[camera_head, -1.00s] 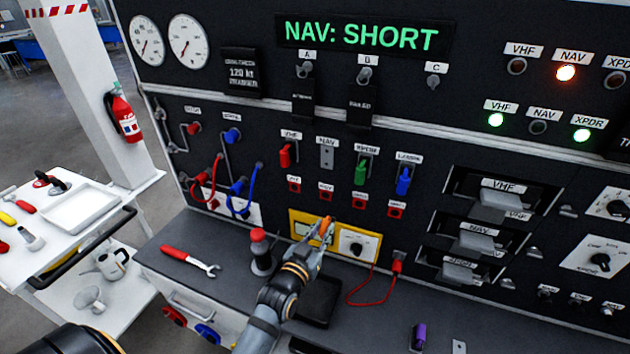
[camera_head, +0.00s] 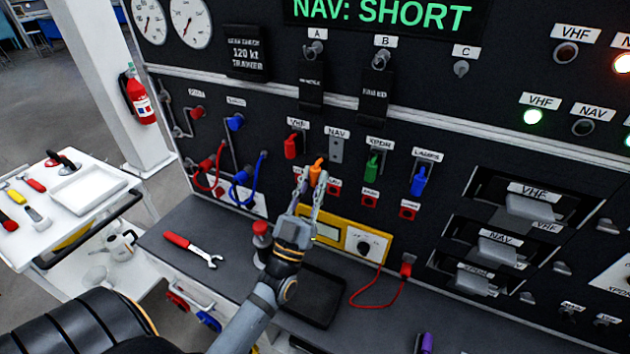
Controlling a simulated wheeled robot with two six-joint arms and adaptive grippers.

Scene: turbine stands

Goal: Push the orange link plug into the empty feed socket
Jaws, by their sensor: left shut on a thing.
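The orange link plug (camera_head: 317,170) is held upright between the fingertips of my left gripper (camera_head: 311,186), which is shut on it. It is in front of the dark panel, just below and left of the empty NAV feed socket (camera_head: 336,150), a grey plate with no plug. I cannot tell whether plug and panel touch. The neighbouring sockets hold a red plug (camera_head: 292,146) under VHF, a green plug (camera_head: 372,166) under XPDR and a blue plug (camera_head: 419,181) under LAMPS. My right gripper is not in view.
A yellow meter box (camera_head: 362,241) with a red lead sits below the sockets, behind my gripper. A black tray (camera_head: 318,298), a red-capped cylinder (camera_head: 262,236) and a red-handled wrench (camera_head: 193,248) are on the bench. Red and blue cables hang at left.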

